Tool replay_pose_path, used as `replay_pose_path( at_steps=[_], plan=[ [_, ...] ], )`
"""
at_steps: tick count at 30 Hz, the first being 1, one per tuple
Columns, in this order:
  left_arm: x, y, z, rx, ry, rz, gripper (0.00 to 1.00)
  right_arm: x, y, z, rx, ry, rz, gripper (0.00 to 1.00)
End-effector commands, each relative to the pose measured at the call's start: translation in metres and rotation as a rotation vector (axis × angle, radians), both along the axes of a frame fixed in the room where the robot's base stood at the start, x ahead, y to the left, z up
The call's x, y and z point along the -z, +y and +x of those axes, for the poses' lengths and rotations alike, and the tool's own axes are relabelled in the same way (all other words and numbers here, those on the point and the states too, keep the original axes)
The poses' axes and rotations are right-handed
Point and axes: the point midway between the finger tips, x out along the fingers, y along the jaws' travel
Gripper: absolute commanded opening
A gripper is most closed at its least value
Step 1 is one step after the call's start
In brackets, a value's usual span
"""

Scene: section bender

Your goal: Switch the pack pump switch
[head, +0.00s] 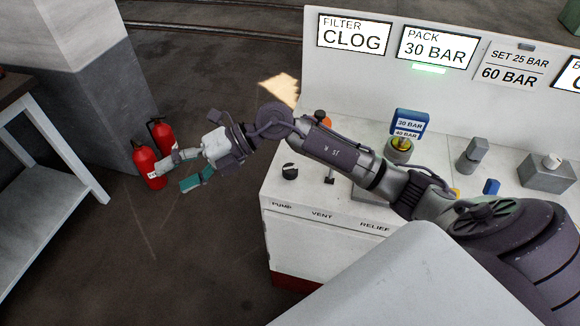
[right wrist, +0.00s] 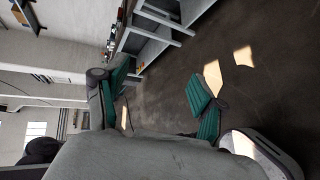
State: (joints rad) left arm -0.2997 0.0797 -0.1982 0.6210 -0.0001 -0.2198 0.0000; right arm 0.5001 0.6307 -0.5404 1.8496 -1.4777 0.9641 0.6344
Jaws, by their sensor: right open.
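The pump switch (head: 290,171) is a small black rotary knob on the white console top, behind the "PUMP" label on the console's front edge. Its exact setting is too small to read. My right arm crosses above the console from the right. My right gripper (head: 180,171) is open and empty, out past the console's left side, above the floor and well left of the knob. In the right wrist view its teal-padded fingers (right wrist: 160,98) are spread apart over bare floor, with no switch in sight. My left gripper is not in view.
Displays read "PACK 30 BAR" (head: 437,46) and "FILTER CLOG" (head: 353,37). A black lever (head: 329,179) and a blue-tagged gauge fitting (head: 408,124) stand right of the knob. Red fire extinguishers (head: 146,160) stand beyond the gripper, near a pillar.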

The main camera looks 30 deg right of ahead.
Motion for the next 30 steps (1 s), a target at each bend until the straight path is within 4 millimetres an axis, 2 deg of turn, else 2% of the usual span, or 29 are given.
replay_pose_path(
  at_steps=[1, 2, 3, 5, 6, 9, 12, 15, 19, 23, 30],
  plan=[
    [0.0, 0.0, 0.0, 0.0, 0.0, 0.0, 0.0, 0.02, -0.029, 0.01, -0.022, 0.018, -0.197, 0.7],
    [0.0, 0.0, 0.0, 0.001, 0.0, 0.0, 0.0, 0.031, -0.048, 0.014, -0.029, 0.04, -0.31, 0.7],
    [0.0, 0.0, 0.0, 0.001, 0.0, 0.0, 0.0, 0.044, -0.076, 0.018, -0.026, 0.076, -0.453, 0.7],
    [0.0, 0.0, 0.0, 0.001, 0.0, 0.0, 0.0, 0.054, -0.121, 0.024, -0.002, 0.137, -0.648, 0.7],
    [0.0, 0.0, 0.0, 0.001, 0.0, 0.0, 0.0, 0.057, -0.149, 0.027, 0.023, 0.181, -0.761, 0.7],
    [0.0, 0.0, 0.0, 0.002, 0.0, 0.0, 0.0, 0.053, -0.21, 0.028, 0.095, 0.285, -0.978, 0.7],
    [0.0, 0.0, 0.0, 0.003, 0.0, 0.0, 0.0, 0.046, -0.249, 0.025, 0.153, 0.361, -1.107, 0.7],
    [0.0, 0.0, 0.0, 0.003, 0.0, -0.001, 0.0, 0.042, -0.267, 0.022, 0.183, 0.4, -1.166, 0.7],
    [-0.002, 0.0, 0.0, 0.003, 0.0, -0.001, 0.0, 0.053, -0.27, 0.021, 0.188, 0.414, -1.179, 0.7],
    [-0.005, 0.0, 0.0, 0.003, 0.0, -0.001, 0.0, 0.076, -0.269, 0.02, 0.183, 0.414, -1.176, 0.7],
    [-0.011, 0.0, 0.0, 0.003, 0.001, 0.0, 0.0, 0.128, -0.269, 0.02, 0.182, 0.412, -1.175, 0.7]
  ],
)
